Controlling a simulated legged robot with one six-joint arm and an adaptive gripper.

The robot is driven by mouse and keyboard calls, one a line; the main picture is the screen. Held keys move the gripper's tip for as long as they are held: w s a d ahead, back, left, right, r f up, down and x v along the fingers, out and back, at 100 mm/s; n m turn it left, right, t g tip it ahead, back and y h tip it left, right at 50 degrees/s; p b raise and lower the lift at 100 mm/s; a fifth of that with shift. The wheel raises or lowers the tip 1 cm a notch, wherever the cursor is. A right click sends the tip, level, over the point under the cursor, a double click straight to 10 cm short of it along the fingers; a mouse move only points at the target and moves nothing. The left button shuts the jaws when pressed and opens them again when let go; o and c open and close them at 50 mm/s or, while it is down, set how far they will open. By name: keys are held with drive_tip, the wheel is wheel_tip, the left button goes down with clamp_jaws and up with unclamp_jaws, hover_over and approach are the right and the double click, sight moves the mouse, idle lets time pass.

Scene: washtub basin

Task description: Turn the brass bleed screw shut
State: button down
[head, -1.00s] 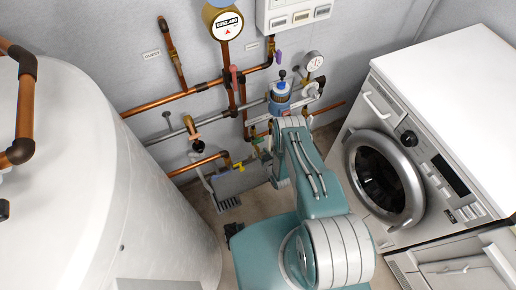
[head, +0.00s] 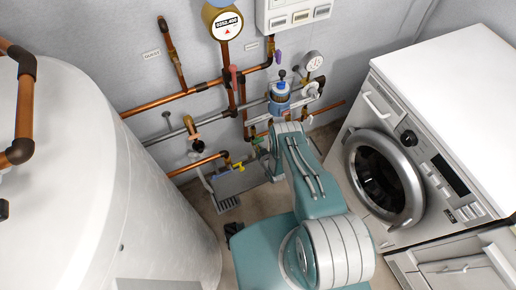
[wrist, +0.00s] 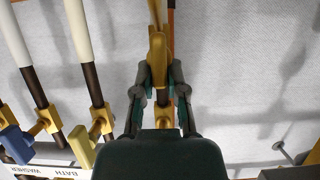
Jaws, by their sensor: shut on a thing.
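In the wrist view, a brass piece (wrist: 157,47), which I take to be the bleed screw, stands upright at top centre. My gripper (wrist: 160,74) has its two dark fingers closed on either side of the lower part of this piece. A brass stem shows below between the fingers. The gripper's palm hides what lies further down. In the head view my teal arm reaches toward the pipes on the wall and hides the gripper and the screw, so the screw's turn angle cannot be told.
In the wrist view, a blue handle (wrist: 17,143) and a yellow handle (wrist: 82,146) sit on pipes at left, above WASHER and BATH labels. In the head view, a white tank (head: 110,190) stands left, a washing machine (head: 440,130) right, and a blue-topped filter (head: 280,100) beyond my arm.

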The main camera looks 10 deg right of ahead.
drive_tip(key=shift+w+d+f+m+y, duration=0.1)
drive_tip(key=shift+d+m+y, duration=0.1)
drive_tip(key=shift+m+y, duration=0.65)
drive_tip(key=shift+w+d+f+m+y, duration=0.1)
drive_tip(key=shift+d+m+y, duration=0.15)
drive_tip(key=shift+m+y, duration=0.6)
drive_tip(key=shift+d+m+y, duration=0.2)
drive_tip(key=shift+m+y, duration=0.2)
drive_tip(key=shift+m, duration=0.9)
drive_tip(key=c, duration=0.7)
unclamp_jaws()
drive_tip(key=shift+s, duration=0.1)
drive_tip(key=v, duration=1.2)
drive_tip(key=shift+d+f, duration=0.1)
